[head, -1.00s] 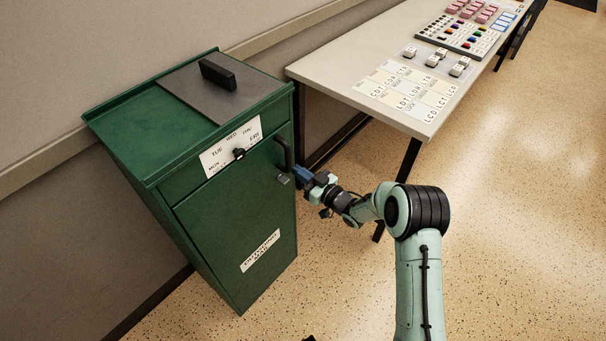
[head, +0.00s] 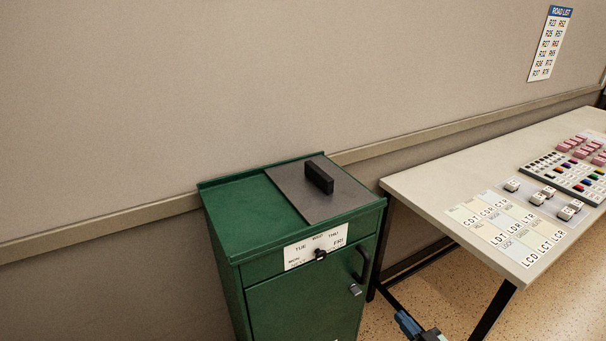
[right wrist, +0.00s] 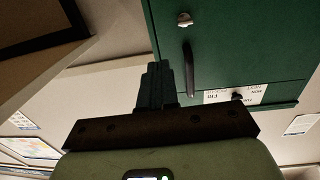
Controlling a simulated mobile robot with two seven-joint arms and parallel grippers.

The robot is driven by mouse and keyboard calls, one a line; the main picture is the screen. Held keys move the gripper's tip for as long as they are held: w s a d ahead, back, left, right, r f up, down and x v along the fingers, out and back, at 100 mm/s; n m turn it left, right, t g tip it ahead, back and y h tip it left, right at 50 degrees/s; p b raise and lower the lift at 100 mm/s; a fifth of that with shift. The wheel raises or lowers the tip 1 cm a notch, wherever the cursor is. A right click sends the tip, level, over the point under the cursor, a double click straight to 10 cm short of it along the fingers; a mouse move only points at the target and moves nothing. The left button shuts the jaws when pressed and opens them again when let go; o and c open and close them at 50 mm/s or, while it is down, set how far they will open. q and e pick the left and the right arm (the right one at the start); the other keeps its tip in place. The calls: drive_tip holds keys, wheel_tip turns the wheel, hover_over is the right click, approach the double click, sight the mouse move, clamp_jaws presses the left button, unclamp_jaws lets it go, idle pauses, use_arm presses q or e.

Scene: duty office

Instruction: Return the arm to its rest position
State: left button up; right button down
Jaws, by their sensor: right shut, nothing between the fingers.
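My right gripper (head: 408,325) shows at the bottom edge of the head view, low to the right of the green cabinet (head: 290,300). It is shut and empty. In the right wrist view, the closed fingers (right wrist: 156,85) point toward the green cabinet front (right wrist: 240,45), with its dark handle (right wrist: 188,70) just beyond them. I cannot tell the exact gap, but nothing is held. Most of my right arm is below the head view. My left gripper is not in view.
The cabinet has a grey lid plate with a black handle (head: 319,178) and a dial with day labels (head: 316,250). A table (head: 420,188) with label cards and coloured blocks stands to the right. Floor shows below the table.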

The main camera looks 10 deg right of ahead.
drive_tip(key=s+a+f+m+g+h+p, duration=0.3)
drive_tip(key=s+a+f+m+g+p, duration=0.2)
drive_tip(key=s+a+f+g+p, duration=0.55)
use_arm(q)
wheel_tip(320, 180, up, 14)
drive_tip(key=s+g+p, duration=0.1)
drive_tip(key=p, duration=0.2)
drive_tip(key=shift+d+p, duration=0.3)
use_arm(e)
drive_tip(key=s+a+f+g, duration=0.1)
drive_tip(key=s+a+g, duration=0.1)
drive_tip(key=s, duration=0.5)
drive_tip(key=s+a+m+g+y, duration=0.1)
drive_tip(key=s+a+g, duration=0.2)
drive_tip(key=s, duration=0.4)
drive_tip(key=s+a+f+m+g, duration=0.1)
drive_tip(key=s+a+g, duration=0.1)
drive_tip(key=s+a, duration=0.3)
drive_tip(key=shift+s+f, duration=0.3)
drive_tip(key=shift+s, duration=0.7)
